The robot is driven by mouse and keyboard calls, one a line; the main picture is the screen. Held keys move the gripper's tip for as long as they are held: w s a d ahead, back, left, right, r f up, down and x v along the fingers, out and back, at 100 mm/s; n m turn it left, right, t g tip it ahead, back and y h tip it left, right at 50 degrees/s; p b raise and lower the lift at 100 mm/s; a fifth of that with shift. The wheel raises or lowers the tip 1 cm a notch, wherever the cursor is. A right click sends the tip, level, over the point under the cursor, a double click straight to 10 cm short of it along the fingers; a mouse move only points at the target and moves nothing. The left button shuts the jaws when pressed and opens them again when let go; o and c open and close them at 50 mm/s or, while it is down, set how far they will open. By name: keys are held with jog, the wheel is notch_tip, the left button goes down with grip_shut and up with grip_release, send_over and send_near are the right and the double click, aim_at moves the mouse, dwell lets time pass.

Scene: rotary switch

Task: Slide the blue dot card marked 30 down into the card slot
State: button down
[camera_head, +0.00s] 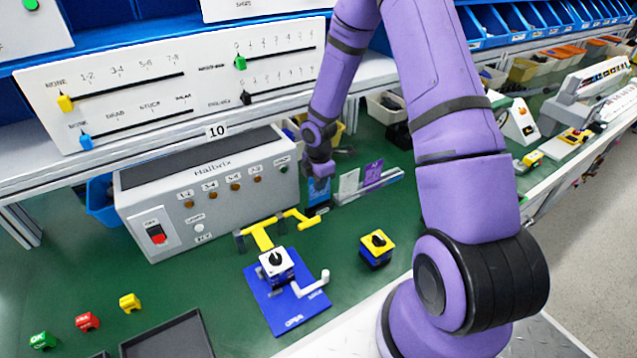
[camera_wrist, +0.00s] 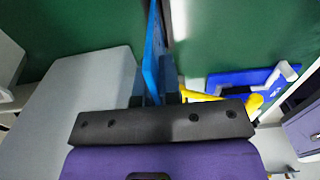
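The blue card (camera_head: 318,188) hangs from my arm's end, just left of the card holder (camera_head: 378,187). In the wrist view, the blue card (camera_wrist: 152,55) stands edge-on between the two dark fingers of my gripper (camera_wrist: 157,93), which is shut on it. Its dots and number are not readable here. The holder is a low grey rail with a white card (camera_head: 348,183) and a purple card (camera_head: 373,172) standing in it. Whether the blue card's lower edge touches the rail or the table cannot be told. The slot's opening is not clearly visible.
The grey Halbrix box (camera_head: 205,190) stands left of my gripper. In front are a yellow bracket (camera_head: 265,236), a blue plate (camera_head: 285,305) with a rotary switch and crank, and a yellow-blue switch (camera_head: 376,247). Green table is clear between them.

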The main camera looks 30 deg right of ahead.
jog(key=shift+f, duration=1.85)
jog(key=c, duration=1.2)
grip_release()
jog(key=shift+c, duration=0.2)
notch_tip(320, 180, up, 11)
jog(key=shift+f, duration=0.1)
notch_tip(320, 180, up, 8)
jog(key=f, duration=0.1)
send_over(319, 203)
jog(key=shift+w+r, duration=0.15)
jog(key=shift+r, duration=0.85)
